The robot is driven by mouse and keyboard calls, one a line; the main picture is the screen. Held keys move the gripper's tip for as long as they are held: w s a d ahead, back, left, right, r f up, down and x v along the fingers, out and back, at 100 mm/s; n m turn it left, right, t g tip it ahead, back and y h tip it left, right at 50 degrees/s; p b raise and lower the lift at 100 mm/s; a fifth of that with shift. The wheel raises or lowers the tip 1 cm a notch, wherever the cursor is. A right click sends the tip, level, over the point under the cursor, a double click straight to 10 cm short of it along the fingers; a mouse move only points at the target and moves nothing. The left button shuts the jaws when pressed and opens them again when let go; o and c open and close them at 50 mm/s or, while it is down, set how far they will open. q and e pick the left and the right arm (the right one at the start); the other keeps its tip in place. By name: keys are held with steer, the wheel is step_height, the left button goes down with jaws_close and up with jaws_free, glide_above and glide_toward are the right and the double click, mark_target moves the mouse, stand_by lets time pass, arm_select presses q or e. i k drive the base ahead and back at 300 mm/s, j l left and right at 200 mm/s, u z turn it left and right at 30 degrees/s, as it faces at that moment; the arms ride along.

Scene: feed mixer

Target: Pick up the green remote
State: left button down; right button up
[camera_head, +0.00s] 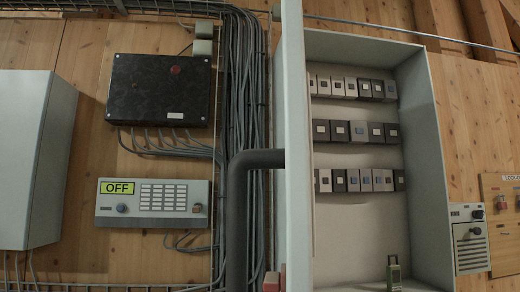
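A small upright grey-green handheld device (393,273) stands at the bottom of the open grey cabinet (430,170), near the lower edge of the head view. Neither of my grippers is in view, and nothing is seen touching the device.
The cabinet's open door (294,150) stands edge-on left of the device. Rows of switches (358,133) fill the cabinet above it. A dark bent pipe (240,200) and cables run further left. A control box (468,240) is on the right. An OFF panel (153,203) hangs left.

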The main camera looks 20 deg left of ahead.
mark_target(393, 272)
steer(key=k+j+z, duration=0.1)
steer(key=j, duration=0.3)
steer(key=k+j, duration=0.15)
steer(key=j, duration=0.25)
steer(key=k+l, duration=0.15)
steer(key=l, duration=0.25)
steer(key=k+l, duration=0.15)
steer(key=l, duration=0.25)
steer(key=k+l, duration=0.1)
steer(key=l, duration=0.3)
steer(key=i+l+u, duration=0.1)
steer(key=u, duration=0.35)
steer(key=i+l+u, duration=0.2)
steer(key=u, duration=0.3)
steer(key=i+l+u, duration=0.15)
steer(key=l, duration=0.2)
steer(key=i+l+u, duration=0.1)
steer(key=l, duration=0.2)
steer(key=i+l+u, duration=0.15)
steer(key=l, duration=0.25)
steer(key=i+j, duration=0.05)
